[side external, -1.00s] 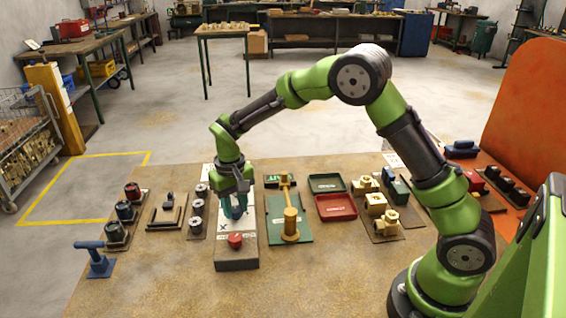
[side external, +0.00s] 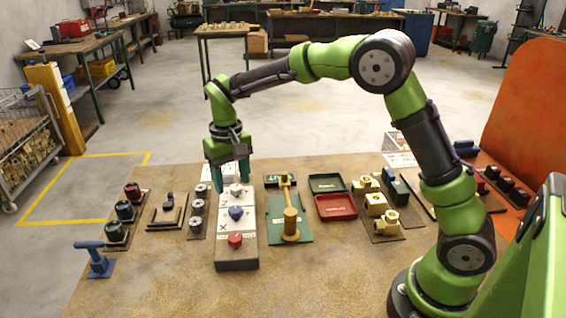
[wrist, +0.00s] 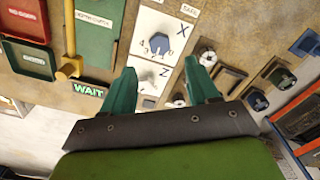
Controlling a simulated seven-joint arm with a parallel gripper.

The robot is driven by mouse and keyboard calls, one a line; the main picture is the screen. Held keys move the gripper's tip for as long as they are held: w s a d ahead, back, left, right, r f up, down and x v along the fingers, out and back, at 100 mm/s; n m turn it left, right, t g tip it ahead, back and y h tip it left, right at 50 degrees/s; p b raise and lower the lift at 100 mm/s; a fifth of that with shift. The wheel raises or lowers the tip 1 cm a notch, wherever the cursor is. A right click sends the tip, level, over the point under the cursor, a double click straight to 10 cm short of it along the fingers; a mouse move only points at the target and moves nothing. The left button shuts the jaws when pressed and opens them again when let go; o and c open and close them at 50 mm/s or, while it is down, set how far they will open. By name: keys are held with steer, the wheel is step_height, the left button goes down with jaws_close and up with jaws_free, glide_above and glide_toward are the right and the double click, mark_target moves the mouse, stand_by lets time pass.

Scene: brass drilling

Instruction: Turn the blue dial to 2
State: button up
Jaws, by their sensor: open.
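The blue dial (side external: 236,212) sits in the middle of a white-topped control box (side external: 222,228), between a white dial (side external: 236,190) and a red knob (side external: 235,240). In the wrist view the blue dial (wrist: 160,43) lies beside a large X, with small numbers around it. I cannot read for certain which number it points at. My gripper (side external: 231,185) is open and empty, above the far end of the box and apart from the blue dial. In the wrist view its two fingers (wrist: 159,68) frame the box, with the white dial (wrist: 149,76) between them near the Z.
Left of the box are a strip of round knobs (side external: 196,206) and a rack of darker knobs (side external: 116,234). Right of it is a green plate with a yellow lever (side external: 290,222), then green and red trays (side external: 336,207). The front of the table is clear.

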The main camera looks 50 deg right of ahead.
step_height(320, 180, up, 9)
steer(key=shift+f, duration=0.15)
steer(key=s+d+r+m+t+y, duration=0.1)
steer(key=s+t, duration=0.6)
steer(key=s, duration=1.6)
steer(key=shift+s+d+r+y, duration=0.3)
steer(key=shift+d+y, duration=0.2)
steer(key=shift+d, duration=0.7)
